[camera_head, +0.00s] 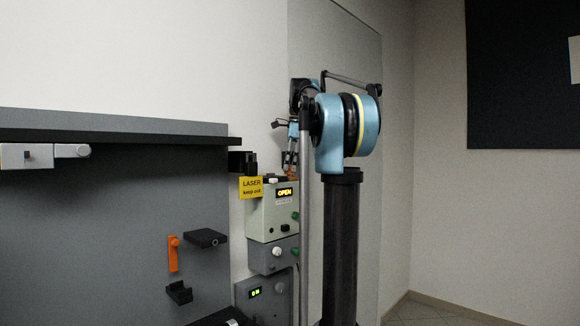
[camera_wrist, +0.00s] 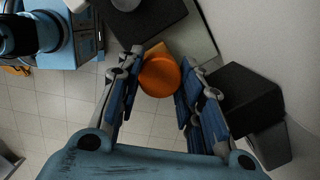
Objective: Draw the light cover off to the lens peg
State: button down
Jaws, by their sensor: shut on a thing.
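In the wrist view an orange round piece (camera_wrist: 160,76), which looks like the light cover, sits between the two blue fingers of my gripper (camera_wrist: 161,66). My gripper is shut on it. In the head view my gripper (camera_head: 291,160) is small, behind my arm, with a bit of orange just below it, above the pale box with the "OPEN" display (camera_head: 270,213). Whether the cover still touches anything beneath it cannot be told. I cannot identify the lens peg for certain; a black bracket (camera_head: 207,238) and a smaller black holder (camera_head: 180,293) are on the grey panel.
A yellow "LASER keep out" sign (camera_head: 251,188) and a black bracket (camera_head: 242,162) stand close left of my gripper. An orange lever (camera_head: 173,254) is on the grey panel (camera_head: 110,220). A dark shelf (camera_head: 110,130) juts out above it. In the wrist view dark blocks (camera_wrist: 237,97) lie close to the right finger.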

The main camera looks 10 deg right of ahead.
jog(key=shift+f, duration=0.3)
jog(key=shift+f, duration=0.15)
jog(key=c, duration=1)
grip_release()
jog(key=shift+c, duration=0.2)
notch_tip(320, 180, up, 16)
jog(key=d, duration=0.1)
jog(key=shift+s+d, duration=0.15)
jog(key=shift+d, duration=0.25)
jog(key=s, duration=1.4)
jog(key=shift+a, duration=0.15)
